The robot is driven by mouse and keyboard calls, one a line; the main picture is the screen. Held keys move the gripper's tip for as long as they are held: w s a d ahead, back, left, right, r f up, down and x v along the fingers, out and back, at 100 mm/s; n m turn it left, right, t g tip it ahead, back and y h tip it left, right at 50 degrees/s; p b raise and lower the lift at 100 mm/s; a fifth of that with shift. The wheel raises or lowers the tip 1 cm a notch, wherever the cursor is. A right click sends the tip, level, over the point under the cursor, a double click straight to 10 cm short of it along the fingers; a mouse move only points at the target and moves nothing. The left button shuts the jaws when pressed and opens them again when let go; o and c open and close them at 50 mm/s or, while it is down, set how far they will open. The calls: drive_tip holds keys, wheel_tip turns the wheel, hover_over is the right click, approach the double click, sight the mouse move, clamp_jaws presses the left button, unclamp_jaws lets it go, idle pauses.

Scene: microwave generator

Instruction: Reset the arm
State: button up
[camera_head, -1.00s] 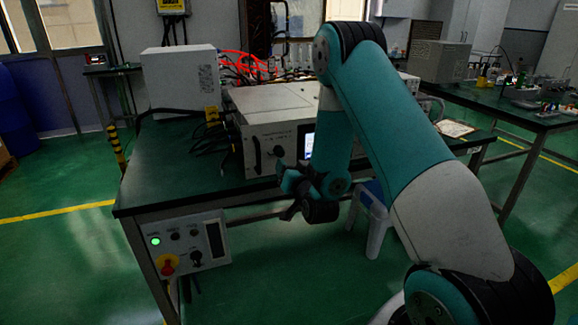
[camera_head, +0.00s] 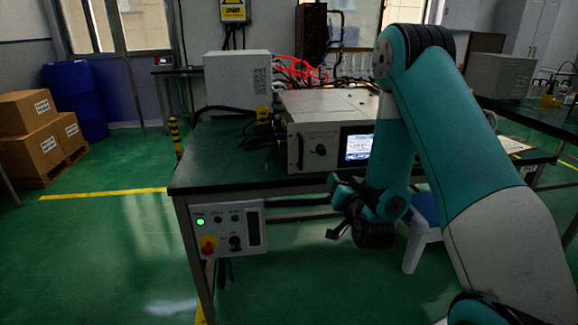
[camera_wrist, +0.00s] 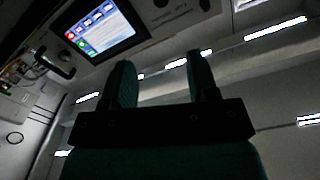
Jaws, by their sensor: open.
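My gripper (camera_head: 338,207) is at the front edge of the table, in front of the microwave generator (camera_head: 307,150). My arm is folded, with the elbow high and the forearm hanging down. In the wrist view the two fingers of my gripper (camera_wrist: 160,80) stand apart with nothing between them. The generator's lit screen (camera_wrist: 105,32) shows at the upper left of that view, away from the fingers. In the head view my forearm partly hides the generator's right side.
The dark table (camera_head: 225,165) carries a white box (camera_head: 232,80) and cables. A control panel (camera_head: 228,228) with a green light and a red knob hangs at its front left. A stool (camera_head: 418,235) stands behind my arm. Cartons (camera_head: 38,135) and blue barrels (camera_head: 78,95) stand at the left.

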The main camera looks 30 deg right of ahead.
drive_tip(key=shift+r, duration=0.1)
drive_tip(key=w+a+r+n+g+y+p, duration=0.2)
drive_tip(key=a+r+n+g+y+p, duration=0.15)
drive_tip(key=a+r+y, duration=0.55)
drive_tip(key=s+a+r+n+g+y+p, duration=0.1)
drive_tip(key=s+a+r+n+g+p, duration=0.15)
drive_tip(key=a, duration=0.45)
drive_tip(key=s+a+r+n+g+y+p, duration=0.1)
drive_tip(key=s+a+r+g, duration=0.1)
drive_tip(key=s+a, duration=0.3)
drive_tip(key=s+a+r+n+g+p, duration=0.1)
drive_tip(key=s+a+r+n+g, duration=0.1)
drive_tip(key=s, duration=0.5)
drive_tip(key=s+a+r+n+g+p, duration=0.2)
drive_tip(key=s+r+n+g, duration=0.1)
drive_tip(key=s, duration=0.3)
drive_tip(key=s+a+r+n+g+p, duration=0.1)
drive_tip(key=s+a+r+n+g, duration=0.1)
drive_tip(key=s+r+g, duration=0.2)
drive_tip(key=s, duration=0.3)
drive_tip(key=shift+s+a+h, duration=0.3)
drive_tip(key=shift+s+a, duration=0.05)
drive_tip(key=shift+a, duration=0.05)
drive_tip(key=shift+d, duration=0.1)
